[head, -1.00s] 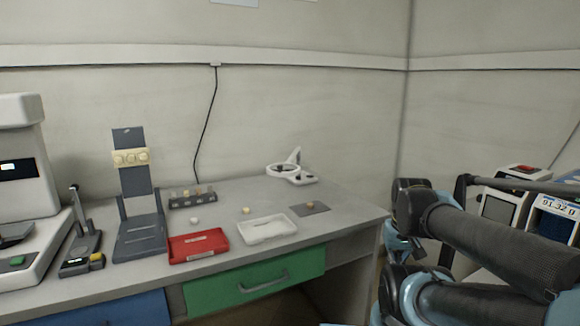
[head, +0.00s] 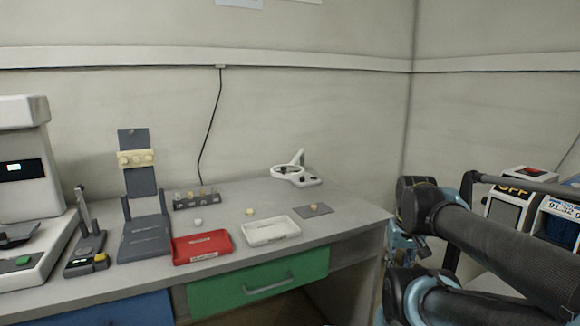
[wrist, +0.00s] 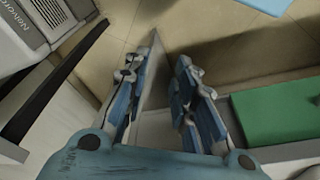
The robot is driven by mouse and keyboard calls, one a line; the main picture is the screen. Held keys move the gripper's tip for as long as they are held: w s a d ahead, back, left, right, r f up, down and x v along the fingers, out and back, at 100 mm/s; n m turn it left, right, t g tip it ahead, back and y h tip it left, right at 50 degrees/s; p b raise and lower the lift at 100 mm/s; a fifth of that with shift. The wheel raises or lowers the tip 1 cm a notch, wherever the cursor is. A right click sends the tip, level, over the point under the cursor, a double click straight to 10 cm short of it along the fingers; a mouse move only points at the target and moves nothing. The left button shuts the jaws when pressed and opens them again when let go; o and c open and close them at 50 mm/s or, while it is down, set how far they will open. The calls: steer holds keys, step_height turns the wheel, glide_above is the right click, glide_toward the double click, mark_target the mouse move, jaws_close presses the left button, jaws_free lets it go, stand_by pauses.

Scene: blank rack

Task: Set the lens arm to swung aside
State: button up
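The ring sits to the left of the base. My gripper (wrist: 160,75) shows in the wrist view with its two blue fingers apart and nothing between them. It points at the floor beside the bench, away from the lens arm. The head view shows my arm at the right, and the fingertips are not clearly visible there.
On the bench stand a red tray (head: 203,260), a white tray (head: 271,241), a grey pad (head: 324,211), a small rack (head: 183,203) and a dark stand (head: 145,249). A green drawer (head: 258,289) is below. Machines stand at far left and right. Bench around the lens base is clear.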

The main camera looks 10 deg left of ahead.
steer(key=w+a+r+n, duration=0.2)
steer(key=w+a+r, duration=0.3)
steer(key=r, duration=0.3)
steer(key=w+a+r+n+g, duration=0.1)
steer(key=w+a+r+n, duration=0.1)
steer(key=w+a+r, duration=0.5)
steer(key=w+a+r+n, duration=0.2)
steer(key=w+r, duration=0.1)
steer(key=r, duration=0.7)
steer(key=w+a+r+n+g, duration=0.1)
steer(key=w+a+r+n, duration=0.15)
steer(key=a+r, duration=0.65)
steer(key=w+a+r+n, duration=0.1)
steer(key=a+r+n, duration=0.4)
steer(key=a, duration=0.7)
steer(key=shift+m, duration=0.75)
step_height(320, 180, down, 16)
steer(key=shift+w+f, duration=0.1)
jaws_close()
